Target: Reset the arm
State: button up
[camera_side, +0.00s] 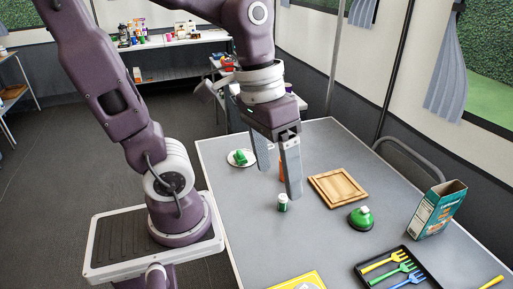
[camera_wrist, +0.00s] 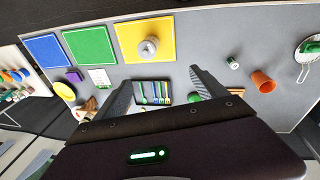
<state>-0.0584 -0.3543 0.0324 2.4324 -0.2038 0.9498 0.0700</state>
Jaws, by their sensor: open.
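My gripper (camera_side: 279,186) is raised over the grey table (camera_side: 231,212) in the side view, fingers pointing down. Its two fingers are apart with nothing between them. In the wrist view my gripper (camera_wrist: 160,77) shows both fingers spread, with the black tray (camera_wrist: 140,86) of utensils on the table beyond them. I cannot tell the exact height of the fingertips above the table.
A wooden board (camera_side: 338,187), a green dome-shaped thing (camera_side: 361,219) and a box (camera_side: 437,210) stand to the right. A plate (camera_side: 235,160) with something green is at the back left. Blue (camera_wrist: 47,52), green (camera_wrist: 89,46) and yellow (camera_wrist: 128,38) mats lie on the table.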

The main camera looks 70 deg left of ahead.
jog(key=s+a+r+t+y, duration=0.1)
jog(key=t, duration=0.1)
jog(key=s+a+r+m+t, duration=0.1)
jog(key=s+r+t, duration=0.1)
jog(key=shift+a+y, duration=0.15)
jog(key=shift+y, duration=0.25)
